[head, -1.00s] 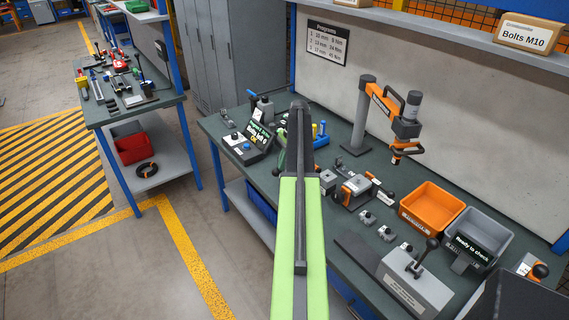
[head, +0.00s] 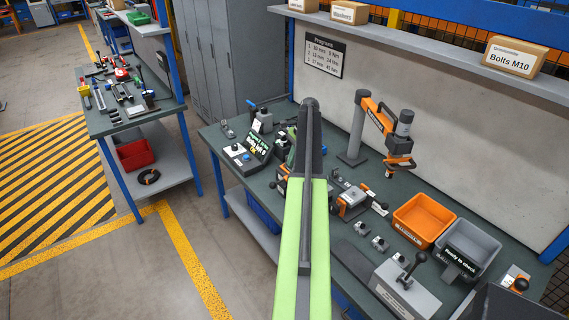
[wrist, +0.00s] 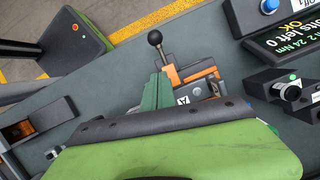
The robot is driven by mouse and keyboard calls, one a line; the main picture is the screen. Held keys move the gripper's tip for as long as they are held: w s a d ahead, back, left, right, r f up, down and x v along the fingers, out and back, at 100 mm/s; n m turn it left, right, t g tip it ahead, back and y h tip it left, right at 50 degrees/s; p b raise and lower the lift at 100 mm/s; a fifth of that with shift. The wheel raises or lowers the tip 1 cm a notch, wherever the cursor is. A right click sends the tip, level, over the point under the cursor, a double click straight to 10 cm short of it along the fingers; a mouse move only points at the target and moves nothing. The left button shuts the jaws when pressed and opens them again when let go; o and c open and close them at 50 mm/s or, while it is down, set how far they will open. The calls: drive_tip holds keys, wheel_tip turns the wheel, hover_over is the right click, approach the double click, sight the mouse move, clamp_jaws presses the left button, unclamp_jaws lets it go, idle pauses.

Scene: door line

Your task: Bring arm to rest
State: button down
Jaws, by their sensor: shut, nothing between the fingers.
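My arm, a light green link with a dark grey spine (head: 306,210), reaches up from the bottom middle of the head view over the workbench (head: 345,262). It hides part of the bench and most of what lies beyond its end. In the wrist view my green housing with a black edge fills the bottom. My gripper (wrist: 157,90) shows past that edge as dark green fingers close together, shut and empty. Behind it is an orange and grey fixture (wrist: 200,78) with a black ball lever (wrist: 155,38). I cannot tell whether they touch.
An orange bin (head: 423,216) and a grey bin (head: 468,246) stand on the right. An orange and black tool arm (head: 385,125) rises behind. A display box (head: 250,153) stands on the left. A side table (head: 130,115) holds tools. Floor between the tables is clear.

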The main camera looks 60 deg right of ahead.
drive_tip(key=p+v, duration=0.2)
drive_tip(key=v, duration=0.1)
drive_tip(key=shift+r, duration=0.35)
